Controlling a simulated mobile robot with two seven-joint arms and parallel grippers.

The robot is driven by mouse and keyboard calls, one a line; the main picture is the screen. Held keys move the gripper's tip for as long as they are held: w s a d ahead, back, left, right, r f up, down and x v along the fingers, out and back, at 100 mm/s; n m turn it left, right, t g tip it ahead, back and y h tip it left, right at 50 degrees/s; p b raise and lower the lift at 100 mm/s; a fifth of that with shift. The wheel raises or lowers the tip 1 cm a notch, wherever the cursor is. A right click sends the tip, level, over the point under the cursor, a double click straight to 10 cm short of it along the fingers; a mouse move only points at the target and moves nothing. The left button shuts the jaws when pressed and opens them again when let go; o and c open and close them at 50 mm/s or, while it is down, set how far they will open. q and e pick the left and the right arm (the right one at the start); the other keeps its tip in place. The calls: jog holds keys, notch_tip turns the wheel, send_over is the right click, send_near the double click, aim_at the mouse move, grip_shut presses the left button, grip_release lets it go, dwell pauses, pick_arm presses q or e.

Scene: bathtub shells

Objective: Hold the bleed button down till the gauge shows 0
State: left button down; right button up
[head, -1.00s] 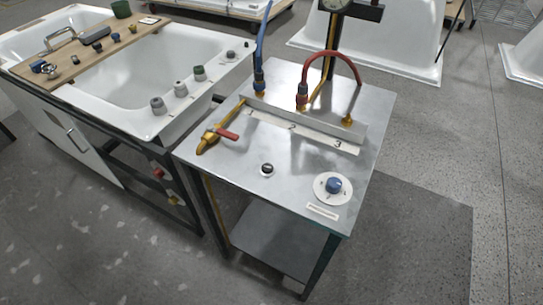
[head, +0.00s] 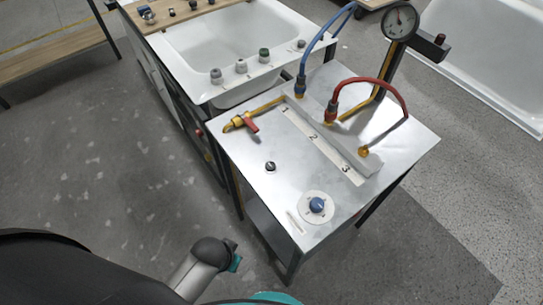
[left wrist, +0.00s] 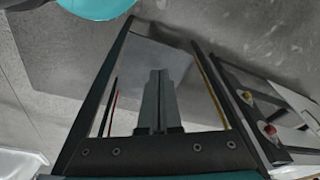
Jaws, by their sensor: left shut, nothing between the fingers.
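The round gauge (head: 400,20) stands on a post at the back of the metal table (head: 395,150); its needle shows, but the reading is too small to tell. A red-topped button (head: 440,38) sits on a dark box beside the gauge. A small black button (head: 270,166) is on the tabletop. I cannot tell from any label which is the bleed button. My left gripper (left wrist: 158,80) is shut and empty in the left wrist view, with grey floor and a flat panel beyond it. It is not visible in the head view. My right gripper is in neither view.
A blue dial (head: 317,205) is near the table's front corner. A yellow valve with a red handle (head: 252,126), a blue hose (head: 322,45) and a red hose (head: 372,83) occupy the left and back. A bathtub (head: 225,50) stands behind left. Floor in front is clear.

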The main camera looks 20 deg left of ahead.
pick_arm(q)
jog(key=w+r+p, duration=0.4)
jog(key=r+p, duration=0.1)
jog(key=r, duration=1.1)
notch_tip(320, 180, up, 7)
jog(key=m+t+h+p, duration=0.4)
jog(key=m+t+h, duration=0.1)
jog(key=m, duration=0.8)
send_over(267, 167)
jog(key=shift+a+r, duration=0.1)
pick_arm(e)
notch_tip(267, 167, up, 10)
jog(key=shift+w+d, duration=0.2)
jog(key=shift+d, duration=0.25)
pick_arm(q)
notch_tip(267, 167, down, 9)
jog(key=b, duration=0.7)
jog(key=shift+r+b, duration=0.1)
jog(key=shift+b, duration=0.3)
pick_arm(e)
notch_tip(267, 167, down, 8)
pick_arm(q)
jog(key=shift+f+b, duration=0.4)
jog(key=shift+f, duration=0.05)
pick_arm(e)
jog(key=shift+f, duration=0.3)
